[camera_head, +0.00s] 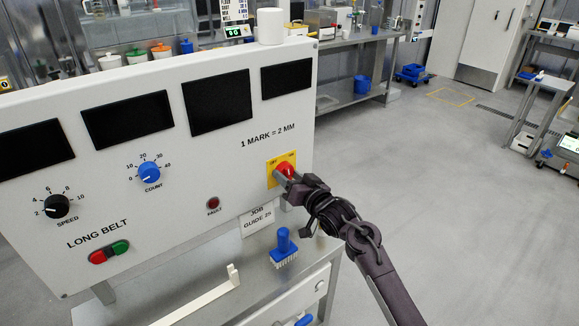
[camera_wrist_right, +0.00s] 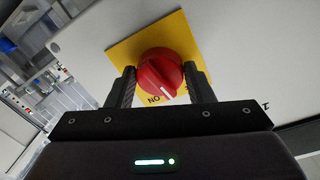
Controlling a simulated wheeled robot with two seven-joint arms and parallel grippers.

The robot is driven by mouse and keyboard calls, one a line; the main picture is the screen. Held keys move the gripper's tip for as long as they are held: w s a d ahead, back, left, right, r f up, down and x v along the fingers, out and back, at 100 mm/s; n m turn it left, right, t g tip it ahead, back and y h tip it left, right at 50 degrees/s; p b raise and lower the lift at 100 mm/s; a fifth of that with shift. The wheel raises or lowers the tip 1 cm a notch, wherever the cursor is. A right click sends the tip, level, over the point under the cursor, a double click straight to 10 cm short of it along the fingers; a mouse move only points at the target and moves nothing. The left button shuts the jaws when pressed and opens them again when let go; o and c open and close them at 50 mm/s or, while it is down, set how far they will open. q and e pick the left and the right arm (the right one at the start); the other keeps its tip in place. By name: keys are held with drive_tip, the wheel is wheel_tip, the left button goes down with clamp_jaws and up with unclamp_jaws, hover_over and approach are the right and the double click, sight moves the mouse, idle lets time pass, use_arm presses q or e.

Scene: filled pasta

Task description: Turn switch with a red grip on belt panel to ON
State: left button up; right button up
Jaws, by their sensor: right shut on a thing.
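The switch with the red grip (camera_head: 284,169) sits on a yellow plate (camera_head: 271,179) at the right end of the white belt panel (camera_head: 135,215). The plate carries small labels at its top left and top right. My right gripper (camera_head: 288,178) is at the switch. In the right wrist view the red grip (camera_wrist_right: 158,73) lies between my right gripper's two fingers (camera_wrist_right: 161,85), which are shut on it. The grip's white mark points down in that view, close to the ON lettering, which appears upside down. The second label is mostly hidden. My left gripper is out of view.
The panel also has a black SPEED knob (camera_head: 57,206), a blue COUNT knob (camera_head: 149,172), a red and green button pair (camera_head: 108,252) and a FAULT lamp (camera_head: 213,204). A blue-handled brush (camera_head: 284,246) stands on the bench below.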

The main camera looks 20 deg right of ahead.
drive_tip(key=m+p, duration=0.5)
drive_tip(key=shift+r, duration=0.3)
drive_tip(key=m+p, duration=0.2)
drive_tip(key=m, duration=0.1)
drive_tip(key=shift+g+p, duration=0.3)
drive_tip(key=shift+p, duration=0.05)
drive_tip(key=shift+f+m+y+p, duration=0.1)
drive_tip(key=shift+m+y+p, duration=0.2)
drive_tip(key=shift+m+p, duration=0.65)
drive_tip(key=shift+m, duration=0.45)
drive_tip(key=o, duration=1)
drive_tip(key=shift+c, duration=0.2)
drive_tip(key=b+v, duration=0.1)
drive_tip(key=v, duration=0.7)
